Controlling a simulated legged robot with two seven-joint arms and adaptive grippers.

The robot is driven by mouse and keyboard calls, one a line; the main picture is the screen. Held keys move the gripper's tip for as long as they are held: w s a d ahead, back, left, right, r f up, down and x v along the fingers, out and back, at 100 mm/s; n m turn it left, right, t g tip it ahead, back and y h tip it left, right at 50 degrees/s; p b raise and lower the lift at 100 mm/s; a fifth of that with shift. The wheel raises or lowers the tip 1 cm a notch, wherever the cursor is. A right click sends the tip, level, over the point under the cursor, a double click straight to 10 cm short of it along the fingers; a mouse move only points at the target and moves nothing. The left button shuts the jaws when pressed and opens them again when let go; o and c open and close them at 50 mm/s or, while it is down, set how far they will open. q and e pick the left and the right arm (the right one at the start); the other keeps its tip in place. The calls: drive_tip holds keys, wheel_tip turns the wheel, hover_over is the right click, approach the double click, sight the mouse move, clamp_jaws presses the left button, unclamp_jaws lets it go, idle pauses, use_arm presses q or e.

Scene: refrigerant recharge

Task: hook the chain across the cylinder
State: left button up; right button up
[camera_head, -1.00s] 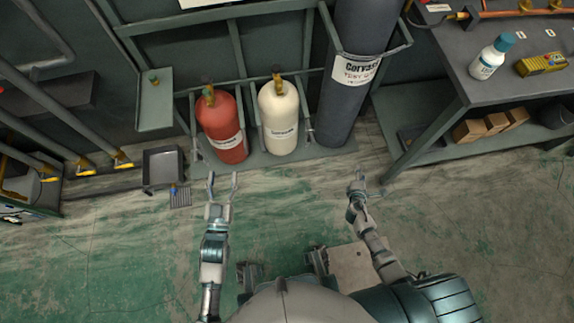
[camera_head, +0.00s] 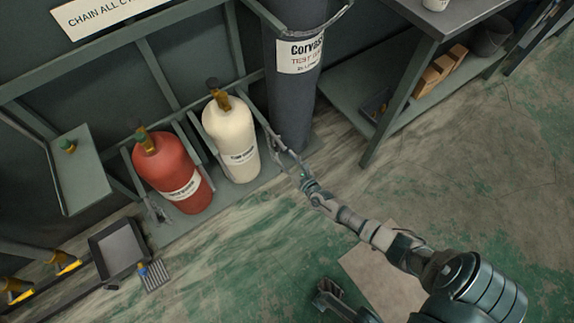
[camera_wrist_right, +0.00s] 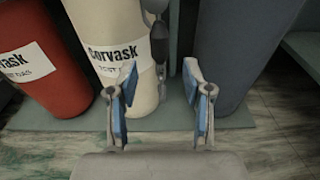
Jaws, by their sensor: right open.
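The cream cylinder (camera_head: 232,135) stands upright in the rack, between the red cylinder (camera_head: 172,172) and the tall dark grey cylinder (camera_head: 292,95). A dark hanging piece (camera_wrist_right: 158,40), perhaps the chain's end or hook, hangs in front of the cream cylinder's right side in the right wrist view; its links are too small to tell. My right gripper (camera_head: 288,163) is open and empty, low before the gap between the cream and grey cylinders. In the wrist view its fingers (camera_wrist_right: 159,80) point toward the hanging piece, which shows between and beyond the fingertips.
The rack's green frame (camera_head: 115,38) runs behind the cylinders. A workbench (camera_head: 395,110) with a lower shelf and boxes stands at the right. A black tray (camera_head: 115,250) and a small grate lie on the floor at the left.

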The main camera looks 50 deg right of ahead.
sight(279, 150)
drive_tip(key=b+x, duration=0.1)
drive_tip(key=x, duration=0.1)
drive_tip(key=b+x, duration=0.1)
drive_tip(key=x, duration=0.2)
drive_tip(key=shift+w+d+f+b, duration=0.15)
drive_tip(key=shift+w+f+b, duration=0.1)
drive_tip(key=shift+b, duration=0.05)
drive_tip(key=shift+w+r, duration=0.1)
drive_tip(key=shift+r, duration=0.05)
clamp_jaws()
